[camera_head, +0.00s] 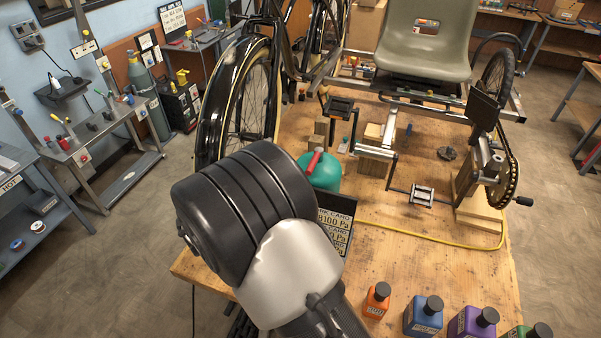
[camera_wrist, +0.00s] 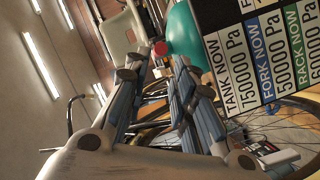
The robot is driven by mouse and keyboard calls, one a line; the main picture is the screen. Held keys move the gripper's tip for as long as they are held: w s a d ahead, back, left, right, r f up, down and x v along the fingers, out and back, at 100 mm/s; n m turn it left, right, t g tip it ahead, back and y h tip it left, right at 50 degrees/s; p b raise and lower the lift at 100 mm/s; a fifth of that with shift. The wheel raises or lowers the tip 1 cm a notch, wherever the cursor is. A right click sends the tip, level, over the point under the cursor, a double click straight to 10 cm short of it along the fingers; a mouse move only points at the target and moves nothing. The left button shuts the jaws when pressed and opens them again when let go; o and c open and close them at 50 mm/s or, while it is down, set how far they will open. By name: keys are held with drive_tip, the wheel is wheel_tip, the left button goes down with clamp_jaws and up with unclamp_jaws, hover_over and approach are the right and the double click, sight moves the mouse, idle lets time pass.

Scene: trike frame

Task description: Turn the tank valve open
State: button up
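The teal tank (camera_head: 326,174) stands on the wooden bench just beyond my arm, which hides its lower left part. Its red valve handle (camera_head: 315,160) sticks up at the top. In the wrist view the teal tank (camera_wrist: 184,36) shows at upper middle, partly behind a dark panel, with the red valve end (camera_wrist: 160,48) beside it. My gripper (camera_wrist: 158,68) is open, its two fingers apart. The red end appears just past the gap between the fingertips; I cannot tell whether they touch it. My arm hides the gripper in the head view.
A dark display panel (camera_wrist: 262,50) reads TANK NOW 750000 Pa and lists fork and rack pressures. The trike frame with its grey seat (camera_head: 425,40) stands behind the tank. Several bottles, including an orange one (camera_head: 376,302), line the bench's front edge. A yellow cable (camera_head: 440,238) crosses the bench.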

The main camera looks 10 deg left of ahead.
drive_tip(key=shift+v, duration=1.15)
